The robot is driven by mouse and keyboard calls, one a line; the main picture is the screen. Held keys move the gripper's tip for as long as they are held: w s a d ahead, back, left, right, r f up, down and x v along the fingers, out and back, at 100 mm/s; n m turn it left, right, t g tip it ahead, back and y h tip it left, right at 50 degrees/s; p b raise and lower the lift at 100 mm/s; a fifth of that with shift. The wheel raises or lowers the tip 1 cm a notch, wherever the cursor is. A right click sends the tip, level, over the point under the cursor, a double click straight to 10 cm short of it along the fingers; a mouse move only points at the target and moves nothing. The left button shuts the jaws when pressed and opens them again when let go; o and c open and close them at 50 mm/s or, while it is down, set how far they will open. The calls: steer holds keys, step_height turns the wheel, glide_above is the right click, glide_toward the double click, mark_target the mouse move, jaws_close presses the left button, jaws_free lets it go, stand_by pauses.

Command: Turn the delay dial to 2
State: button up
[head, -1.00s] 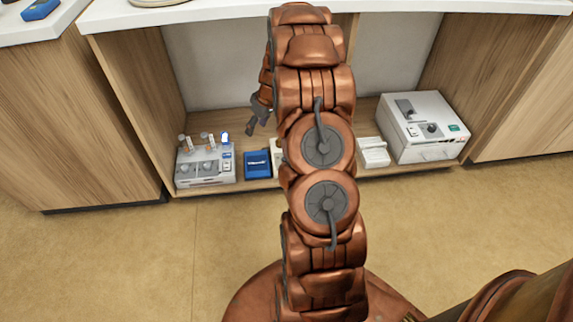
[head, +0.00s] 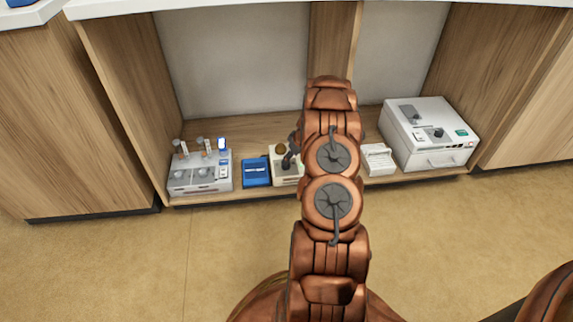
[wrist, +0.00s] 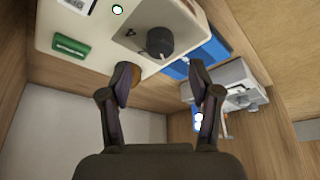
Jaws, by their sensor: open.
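A beige box (head: 287,179) with a control panel stands on the low shelf, partly hidden by my arm in the head view. In the wrist view the box (wrist: 95,32) fills the upper left and carries a dark round dial (wrist: 160,42) with small marks beside it that I cannot read. A brown round part (wrist: 130,92) shows at the box's edge, partly behind my left finger. My gripper (wrist: 163,85) is open and empty, its fingertips just below the dial in the picture and apart from it. In the head view my gripper (head: 289,157) is over the box.
A blue box (head: 256,172) is close on the left, and a grey device with vials (head: 200,175) stands beyond it. A white item (head: 378,160) and a large white machine (head: 430,135) stand to the right. A countertop (head: 230,5) overhangs the shelf.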

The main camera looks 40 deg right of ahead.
steer(key=b+x, duration=0.1)
steer(key=x, duration=0.4)
steer(key=shift+w+f, duration=0.15)
steer(key=shift+f, duration=0.2)
steer(key=shift+c, duration=0.3)
steer(key=c, duration=1.1)
